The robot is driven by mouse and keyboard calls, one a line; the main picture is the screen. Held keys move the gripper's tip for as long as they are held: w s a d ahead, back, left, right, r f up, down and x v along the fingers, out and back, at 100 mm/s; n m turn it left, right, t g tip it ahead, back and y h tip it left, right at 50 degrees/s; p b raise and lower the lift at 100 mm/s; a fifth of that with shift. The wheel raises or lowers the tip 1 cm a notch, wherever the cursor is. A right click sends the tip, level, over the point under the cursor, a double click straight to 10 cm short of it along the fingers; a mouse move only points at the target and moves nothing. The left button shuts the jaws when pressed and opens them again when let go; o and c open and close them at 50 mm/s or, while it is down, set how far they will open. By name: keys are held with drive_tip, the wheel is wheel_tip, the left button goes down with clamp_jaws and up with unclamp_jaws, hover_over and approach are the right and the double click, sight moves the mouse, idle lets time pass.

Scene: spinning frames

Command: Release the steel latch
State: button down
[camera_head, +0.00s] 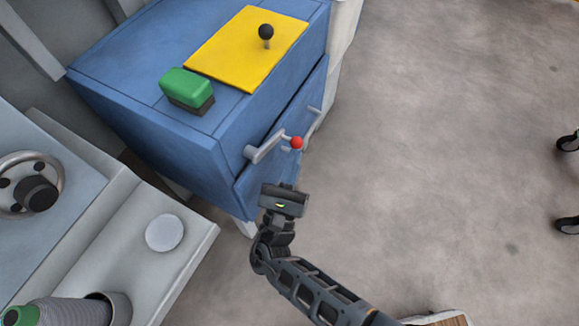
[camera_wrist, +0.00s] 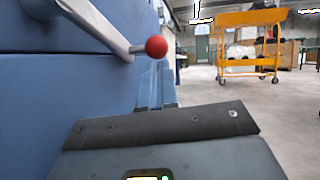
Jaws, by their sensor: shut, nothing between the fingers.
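The steel latch (camera_head: 266,147) is a grey lever on the front face of the blue cabinet (camera_head: 150,108). Its free end carries a red ball knob (camera_head: 297,143). In the wrist view the latch arm (camera_wrist: 95,22) slants down to the right, ending at the red knob (camera_wrist: 156,47). My gripper (camera_head: 287,187) is below the latch in the head view, in front of the cabinet and apart from the knob. It is shut and empty. In the wrist view the dark gripper body fills the lower part, and the fingertips (camera_wrist: 170,106) are mostly hidden behind it.
On the cabinet top are a yellow plate (camera_head: 232,52) with a black-knobbed lever (camera_head: 266,32) and a green block (camera_head: 186,84). A machine with a handwheel (camera_head: 58,185) stands at the left. Open floor (camera_head: 440,130) lies to the right. An orange cart (camera_wrist: 248,40) stands farther off.

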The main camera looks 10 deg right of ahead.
sight(300, 146)
drive_tip(key=shift+w+d+r+p, duration=0.4)
drive_tip(key=shift+w+r+p, duration=0.2)
drive_tip(key=shift+r, duration=0.2)
drive_tip(key=shift+w+d+r+p, duration=0.45)
drive_tip(key=shift+r+p, duration=0.15)
drive_tip(key=shift+r, duration=0.15)
drive_tip(key=shift+f, duration=0.1)
drive_tip(key=s+f+b, duration=0.4)
drive_tip(key=f+b, duration=0.2)
drive_tip(key=f, duration=0.7)
drive_tip(key=shift+s+b, duration=0.15)
drive_tip(key=shift+b, duration=0.2)
